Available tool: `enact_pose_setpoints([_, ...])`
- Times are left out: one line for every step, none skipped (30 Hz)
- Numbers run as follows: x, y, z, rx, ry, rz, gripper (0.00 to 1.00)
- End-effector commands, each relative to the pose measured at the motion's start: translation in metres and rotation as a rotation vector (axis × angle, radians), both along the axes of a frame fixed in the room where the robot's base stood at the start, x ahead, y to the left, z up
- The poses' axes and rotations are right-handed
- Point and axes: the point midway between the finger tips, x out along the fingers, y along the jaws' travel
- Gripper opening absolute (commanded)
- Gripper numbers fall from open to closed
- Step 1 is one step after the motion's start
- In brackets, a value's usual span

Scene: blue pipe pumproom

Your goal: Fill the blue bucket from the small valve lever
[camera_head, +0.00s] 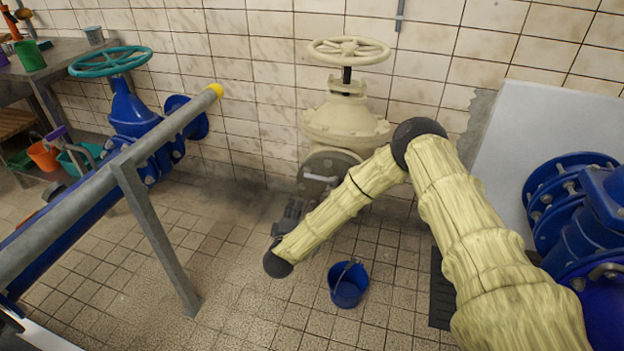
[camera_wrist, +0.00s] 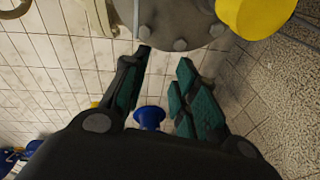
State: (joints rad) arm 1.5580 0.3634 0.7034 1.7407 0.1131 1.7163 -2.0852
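The blue bucket (camera_head: 348,286) stands upright on the tiled floor in the head view, its handle raised. My gripper (camera_head: 291,210) is low beside the cream valve's grey flange, to the left of and above the bucket in the picture. In the wrist view my gripper (camera_wrist: 161,85) is open, with teal pads and a clear gap between its fingers. A small blue flared piece (camera_wrist: 149,117) shows in that gap; I cannot tell whether the fingers touch it. A pale handle-like part (camera_head: 320,178) shows on the flange; I cannot tell whether it is the small valve lever.
The cream valve (camera_head: 345,115) stands against the tiled wall. A grey rail (camera_head: 150,225) and blue pipework fill the left, blue flanges (camera_head: 585,215) the right. A dark floor grate (camera_head: 441,290) lies right of the bucket. A yellow rounded part (camera_wrist: 255,14) is close in the wrist view.

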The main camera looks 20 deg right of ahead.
Motion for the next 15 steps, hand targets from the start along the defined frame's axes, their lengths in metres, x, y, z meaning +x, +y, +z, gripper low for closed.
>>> enact_pose_setpoints([0.008,-0.011,0.007,-0.047,-0.009,-0.04,0.29])
enact_pose_setpoints([0.012,-0.016,0.012,-0.074,-0.011,-0.06,0.29])
enact_pose_setpoints([0.016,-0.022,0.018,-0.106,-0.013,-0.086,0.29])
enact_pose_setpoints([0.019,-0.025,0.021,-0.125,-0.013,-0.101,0.29])
enact_pose_setpoints([0.02,-0.028,0.024,-0.144,-0.012,-0.113,0.29])
enact_pose_setpoints([0.022,-0.032,0.027,-0.162,-0.012,-0.129,0.29])
enact_pose_setpoints([0.024,-0.034,0.028,-0.171,-0.011,-0.137,0.29])
enact_pose_setpoints([0.025,-0.036,0.03,-0.18,-0.011,-0.144,0.29])
enact_pose_setpoints([0.026,-0.038,0.031,-0.188,-0.01,-0.15,0.29])
enact_pose_setpoints([0.028,-0.039,0.031,-0.19,-0.01,-0.153,0.29])
enact_pose_setpoints([0.029,-0.04,0.031,-0.192,-0.009,-0.155,0.29])
enact_pose_setpoints([0.031,-0.042,0.031,-0.193,-0.009,-0.156,0.29])
enact_pose_setpoints([0.033,-0.044,0.031,-0.193,-0.008,-0.157,0.29])
enact_pose_setpoints([0.036,-0.046,0.03,-0.193,-0.008,-0.157,0.29])
enact_pose_setpoints([0.04,-0.049,0.03,-0.193,-0.008,-0.157,0.29])
